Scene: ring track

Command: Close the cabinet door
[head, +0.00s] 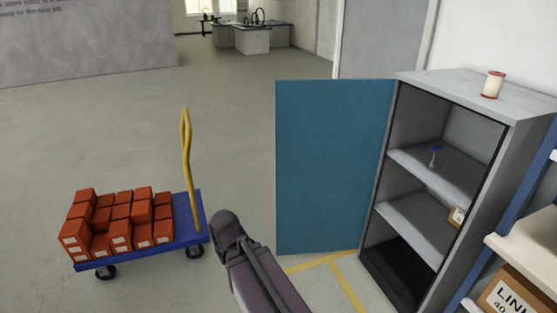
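The grey cabinet (478,94) stands at the right with its front open. Its blue door (333,165) is swung wide open to the left, joined along the cabinet's left front edge. Part of my arm (255,268) rises from the bottom middle, left of the door's lower part. It ends in a dark rounded joint, and I cannot make out gripper fingers in this view.
A blue cart (188,238) with red boxes (120,222) and a yellow handle (187,150) stands left of the door. A spool (493,84) sits on the cabinet top. A rack with a cardboard box (510,298) borders the right. Open floor (235,120) lies behind.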

